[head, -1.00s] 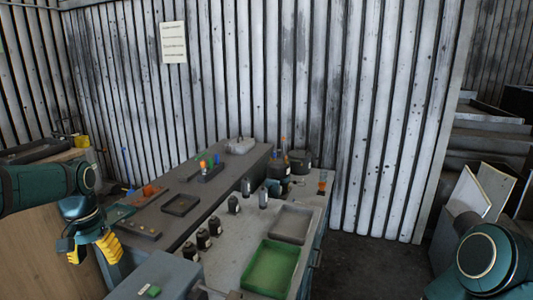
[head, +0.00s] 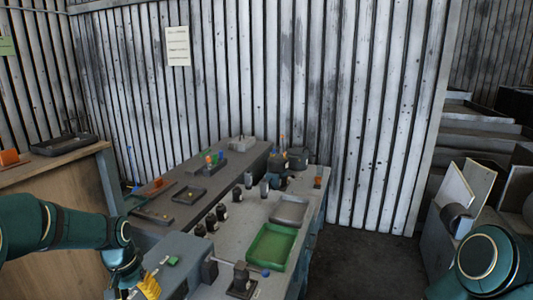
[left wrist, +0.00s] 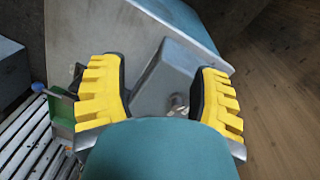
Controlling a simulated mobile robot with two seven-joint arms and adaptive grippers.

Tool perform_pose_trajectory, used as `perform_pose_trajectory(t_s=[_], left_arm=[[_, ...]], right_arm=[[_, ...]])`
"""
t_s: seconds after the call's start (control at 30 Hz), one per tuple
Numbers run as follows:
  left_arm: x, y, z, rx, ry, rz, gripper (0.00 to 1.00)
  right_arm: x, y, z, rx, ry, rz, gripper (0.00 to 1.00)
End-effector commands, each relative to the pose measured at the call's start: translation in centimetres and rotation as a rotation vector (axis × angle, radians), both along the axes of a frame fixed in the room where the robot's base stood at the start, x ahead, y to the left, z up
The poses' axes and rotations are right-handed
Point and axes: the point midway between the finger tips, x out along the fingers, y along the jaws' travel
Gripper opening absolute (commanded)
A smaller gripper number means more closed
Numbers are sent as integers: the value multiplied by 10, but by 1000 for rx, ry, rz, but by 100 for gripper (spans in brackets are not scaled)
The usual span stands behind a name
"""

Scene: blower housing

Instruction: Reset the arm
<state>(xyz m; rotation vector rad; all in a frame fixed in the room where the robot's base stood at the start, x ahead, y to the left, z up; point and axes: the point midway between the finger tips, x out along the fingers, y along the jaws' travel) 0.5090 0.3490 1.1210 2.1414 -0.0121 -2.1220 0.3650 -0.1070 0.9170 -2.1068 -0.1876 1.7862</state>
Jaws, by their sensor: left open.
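My left arm comes in low at the left of the head view. Its yellow-fingered gripper (head: 148,286) hangs at the bottom edge, beside a blue-grey cabinet (head: 186,272), and is partly cut off. In the left wrist view the two yellow fingers (left wrist: 166,96) are spread apart with nothing held between them. A grey block-shaped surface lies beyond them; whether they touch it I cannot tell. My right arm shows only as a teal joint at the lower right; its gripper is out of view.
A grey workbench carries a green tray (head: 270,247), a grey tray (head: 289,209), several dark bottles (head: 222,211) and a small black device (head: 242,280). A wooden table (head: 62,184) stands at the left. Open floor (head: 365,265) lies right of the bench.

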Motion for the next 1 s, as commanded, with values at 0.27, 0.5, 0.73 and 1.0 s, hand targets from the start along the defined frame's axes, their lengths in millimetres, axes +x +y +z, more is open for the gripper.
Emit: perform_pose_trajectory(t_s=[0.27,0.5,0.73,1.0], left_arm=[[-51,-103,-159,-146,21,27,63],[-129,-174,-234,-226,38,111,63],[-189,-210,-259,-253,56,176,63],[-204,-227,-280,-253,24,187,63]], right_arm=[[0,0,0,0,1,0,47],[0,0,0,0,0,0,47],[0,0,0,0,1,0,47],[-1,1,-25,-2,4,2,47]])
